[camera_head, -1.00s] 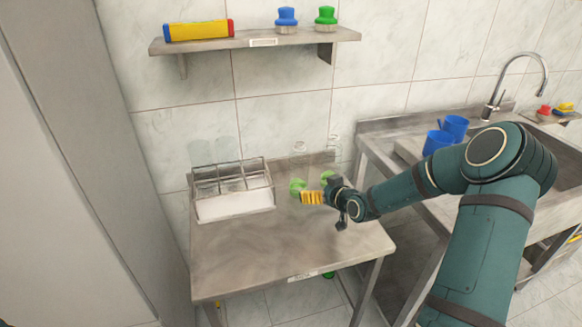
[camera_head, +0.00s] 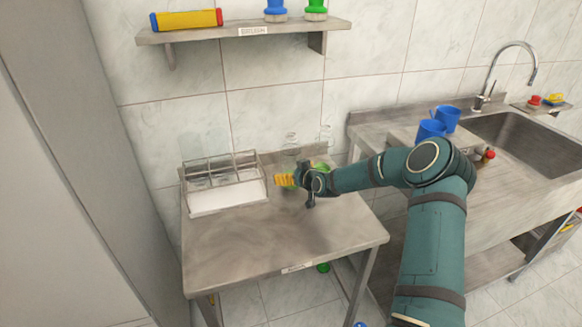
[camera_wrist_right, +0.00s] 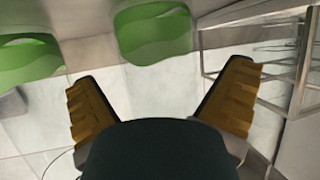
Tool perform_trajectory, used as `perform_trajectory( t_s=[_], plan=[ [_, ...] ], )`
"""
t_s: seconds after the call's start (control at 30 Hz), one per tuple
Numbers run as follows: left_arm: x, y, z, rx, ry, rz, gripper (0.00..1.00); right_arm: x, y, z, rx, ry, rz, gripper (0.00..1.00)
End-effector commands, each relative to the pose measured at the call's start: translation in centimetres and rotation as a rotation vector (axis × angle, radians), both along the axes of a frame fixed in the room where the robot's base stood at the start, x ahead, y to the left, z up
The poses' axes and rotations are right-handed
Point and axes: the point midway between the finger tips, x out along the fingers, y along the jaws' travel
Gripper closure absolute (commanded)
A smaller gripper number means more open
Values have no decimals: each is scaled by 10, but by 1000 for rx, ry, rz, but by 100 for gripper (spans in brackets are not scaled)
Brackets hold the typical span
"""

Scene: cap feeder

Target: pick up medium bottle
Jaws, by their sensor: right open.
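Two clear bottles with green lower parts stand at the back of the steel table, the left bottle (camera_head: 291,143) and the right bottle (camera_head: 326,135). My gripper and wrist partly cover their green parts. Which of them is the medium bottle, I cannot tell. My right gripper (camera_head: 285,180) is in front of the left bottle, its yellow fingers pointing left toward the rack. In the right wrist view the gripper (camera_wrist_right: 158,80) is open, with nothing between its fingers. Two green shapes (camera_wrist_right: 153,33) show beyond the fingertips there, apart from them. My left gripper is not in view.
A wire rack (camera_head: 225,183) with a white front stands left of the gripper. The front of the table (camera_head: 250,245) is clear. A shelf (camera_head: 245,32) above holds a yellow box (camera_head: 186,20) and blue and green items. Blue mugs (camera_head: 431,130) stand by the sink at right.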

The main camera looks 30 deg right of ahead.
Motion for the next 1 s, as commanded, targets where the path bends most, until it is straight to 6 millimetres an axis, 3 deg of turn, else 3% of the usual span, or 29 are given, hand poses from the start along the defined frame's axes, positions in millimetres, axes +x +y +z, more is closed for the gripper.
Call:
perform_trajectory(
  t_s=[0.33,0.37,0.5,1.0],
  plan=[
    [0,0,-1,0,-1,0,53,9,0,-3,-1,0,0,0],
    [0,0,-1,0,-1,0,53,9,0,-3,-1,0,0,7],
    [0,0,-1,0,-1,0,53,9,0,-3,-1,0,0,52],
    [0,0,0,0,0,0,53,9,0,4,-2,-2,1,59]
  ],
)
